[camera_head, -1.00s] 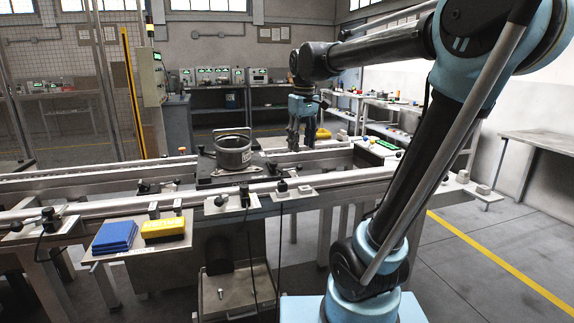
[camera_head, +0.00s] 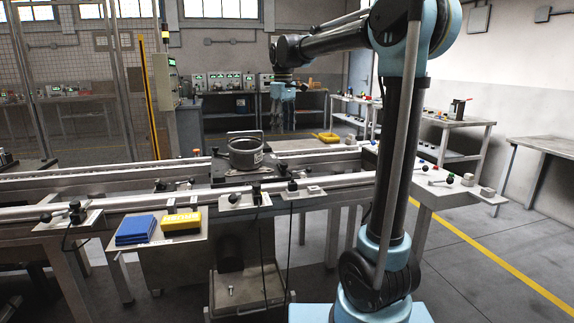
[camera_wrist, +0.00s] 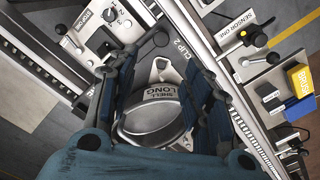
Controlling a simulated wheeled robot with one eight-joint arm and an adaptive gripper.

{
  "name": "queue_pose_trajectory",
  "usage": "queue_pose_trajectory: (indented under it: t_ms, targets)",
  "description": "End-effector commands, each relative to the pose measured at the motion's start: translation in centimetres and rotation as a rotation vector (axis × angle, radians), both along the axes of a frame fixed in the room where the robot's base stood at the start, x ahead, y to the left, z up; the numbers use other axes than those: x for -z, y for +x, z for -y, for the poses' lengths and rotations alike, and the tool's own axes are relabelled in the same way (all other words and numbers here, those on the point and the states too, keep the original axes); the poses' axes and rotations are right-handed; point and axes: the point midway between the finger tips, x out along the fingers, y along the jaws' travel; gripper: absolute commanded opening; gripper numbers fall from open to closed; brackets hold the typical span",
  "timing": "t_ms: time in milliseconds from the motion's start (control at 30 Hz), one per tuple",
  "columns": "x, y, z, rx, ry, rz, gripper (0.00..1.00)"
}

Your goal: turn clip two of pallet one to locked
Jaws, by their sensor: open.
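Pallet one (camera_head: 222,178) appears to be the dark plate on the conveyor. A round grey shell (camera_head: 244,157) with a raised loop handle sits on it; it also shows in the wrist view (camera_wrist: 155,118), marked "SHELL LONG". A "CLIP 2" label (camera_wrist: 173,53) shows beside the shell, between my fingers in the picture. My gripper (camera_head: 283,127) is open and empty, pointing down, above and beyond the shell. Its spread fingers frame the shell in the wrist view (camera_wrist: 160,50).
Conveyor rails (camera_head: 110,201) run along both sides of the pallet. A front shelf holds blue pads (camera_head: 136,231) and a yellow brush box (camera_head: 181,221). Small lever fixtures (camera_head: 245,197) line the front rail. A side table (camera_head: 459,187) with coloured knobs stands at right.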

Motion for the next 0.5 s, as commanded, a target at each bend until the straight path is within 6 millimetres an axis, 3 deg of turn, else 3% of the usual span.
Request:
queue_pose_trajectory:
  t_ms: [500]
  targets:
    - [9.3, 0.0, 0.3, 0.005, 0.0, 0.0, 0.45]
